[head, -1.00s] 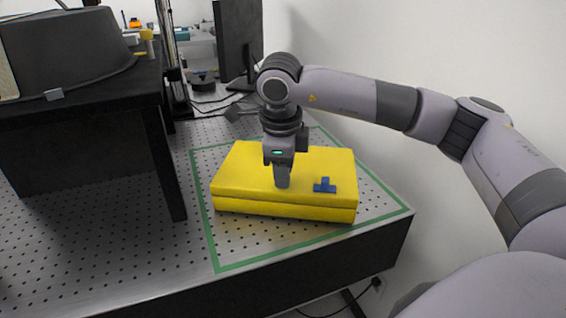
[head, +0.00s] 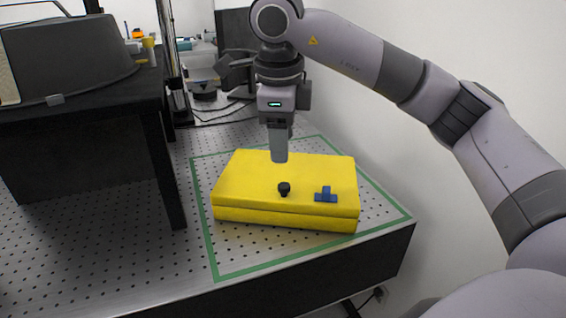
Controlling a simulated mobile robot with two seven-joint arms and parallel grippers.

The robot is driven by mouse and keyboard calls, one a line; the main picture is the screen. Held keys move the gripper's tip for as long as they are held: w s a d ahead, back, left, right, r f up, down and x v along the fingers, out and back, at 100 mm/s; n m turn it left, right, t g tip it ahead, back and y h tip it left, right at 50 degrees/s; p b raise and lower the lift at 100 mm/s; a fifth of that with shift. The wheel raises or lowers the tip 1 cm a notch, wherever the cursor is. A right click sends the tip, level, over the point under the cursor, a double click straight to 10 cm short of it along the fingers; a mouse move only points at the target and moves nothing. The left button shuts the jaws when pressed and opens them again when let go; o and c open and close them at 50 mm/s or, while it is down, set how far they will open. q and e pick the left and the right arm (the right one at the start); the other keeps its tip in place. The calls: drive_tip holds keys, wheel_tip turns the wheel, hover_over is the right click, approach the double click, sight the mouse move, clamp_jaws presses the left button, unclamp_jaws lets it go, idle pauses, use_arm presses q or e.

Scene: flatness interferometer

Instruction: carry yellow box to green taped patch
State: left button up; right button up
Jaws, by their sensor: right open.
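The yellow box (head: 245,180) lies flat on the perforated table, inside the green taped patch (head: 270,265). A black knob (head: 284,189) and a blue T-shaped piece (head: 326,194) are on the box's top. My right gripper (head: 279,158) is open and empty, pointing down above the box, behind the knob in the picture and apart from it. Part of the tape outline is hidden behind the box and my right arm. My left gripper is not in view.
A black raised stand (head: 160,125) with a dark grey housing (head: 65,60) stands on the left. A monitor (head: 232,45) and a metal post are at the back. A white wall is on the right. The perforated table (head: 100,240) is bare at the front left.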

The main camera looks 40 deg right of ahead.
wheel_tip(320, 180, up, 2)
drive_tip(key=shift+s+a+r, duration=0.1)
drive_tip(key=shift+s+a, duration=0.05)
idle(0.6)
